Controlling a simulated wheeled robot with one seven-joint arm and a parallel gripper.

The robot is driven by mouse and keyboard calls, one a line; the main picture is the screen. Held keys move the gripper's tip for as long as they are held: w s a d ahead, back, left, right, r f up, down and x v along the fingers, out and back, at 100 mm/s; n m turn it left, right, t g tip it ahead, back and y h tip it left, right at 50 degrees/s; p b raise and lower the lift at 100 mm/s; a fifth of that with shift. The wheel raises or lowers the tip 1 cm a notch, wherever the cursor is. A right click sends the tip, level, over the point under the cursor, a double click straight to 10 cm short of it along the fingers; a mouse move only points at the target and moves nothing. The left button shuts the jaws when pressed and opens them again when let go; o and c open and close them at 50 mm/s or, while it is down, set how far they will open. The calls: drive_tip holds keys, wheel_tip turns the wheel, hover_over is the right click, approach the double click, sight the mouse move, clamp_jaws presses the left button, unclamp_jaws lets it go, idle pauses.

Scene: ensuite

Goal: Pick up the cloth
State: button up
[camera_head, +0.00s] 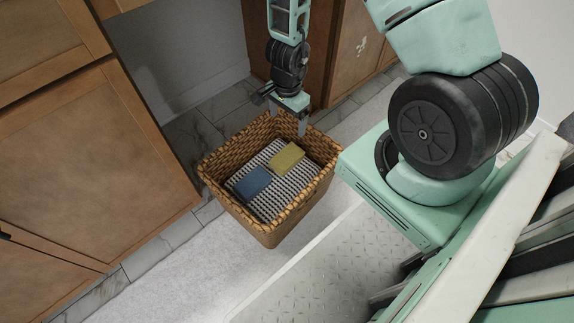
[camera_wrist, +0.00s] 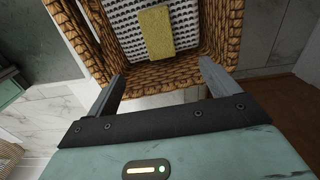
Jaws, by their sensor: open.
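A wicker basket (camera_head: 270,226) stands on the floor in the head view; its woven wall also shows in the wrist view (camera_wrist: 72,30). A black-and-white patterned cloth (camera_head: 268,199) lies in the bottom of the basket. A yellow sponge-like block (camera_head: 287,157) and a blue one (camera_head: 252,183) rest on the cloth. The wrist view shows the cloth (camera_wrist: 118,38) with the yellow block (camera_wrist: 156,32) on it. My gripper (camera_head: 288,122) is at the basket's far rim in the head view. In the wrist view my gripper (camera_wrist: 160,84) has its fingers wide apart with nothing between them except a view of the basket.
Wooden cabinets (camera_head: 90,165) stand on the left, and another cabinet (camera_head: 350,50) is behind my gripper. A pale rug (camera_head: 190,270) lies on the tiled floor around the basket. Parts of my own body fill the right side of the head view.

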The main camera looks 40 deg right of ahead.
drive_tip(key=b, duration=0.9)
hover_over(287, 156)
drive_tip(key=f, duration=1.2)
drive_tip(key=shift+w+d, duration=0.15)
drive_tip(key=shift+d, duration=0.05)
drive_tip(key=f+b, duration=0.4)
drive_tip(key=f, duration=0.1)
drive_tip(key=shift+a+f+b, duration=0.15)
drive_tip(key=shift+a+b, duration=0.1)
drive_tip(key=shift+b, duration=0.1)
drive_tip(key=c, duration=1.1)
